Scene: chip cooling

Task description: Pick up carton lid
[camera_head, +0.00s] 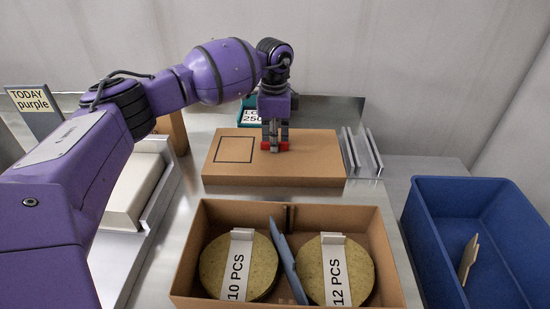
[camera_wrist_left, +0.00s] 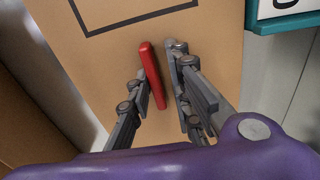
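The carton lid (camera_head: 315,165) is a flat brown cardboard piece with a black square outline on its top and a red handle bar (camera_head: 284,147). It lies flat on the metal table behind the open carton (camera_head: 192,240). My left gripper (camera_head: 275,145) points down at the handle. In the left wrist view the gripper's fingers (camera_wrist_left: 158,80) stand on either side of the red bar (camera_wrist_left: 152,75), with a narrow gap showing on the right side. The gripper looks open around the bar. The lid (camera_wrist_left: 215,45) fills much of that view. My right gripper is not in view.
The carton holds two round greenish stacks labelled 10 PCS (camera_head: 238,275) and 12 PCS (camera_head: 336,275), with a blue divider (camera_head: 286,260) between. A blue bin (camera_head: 430,225) stands at the right. Metal rails (camera_head: 360,155) are beside the lid. A teal labelled box (camera_head: 247,104) sits behind it.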

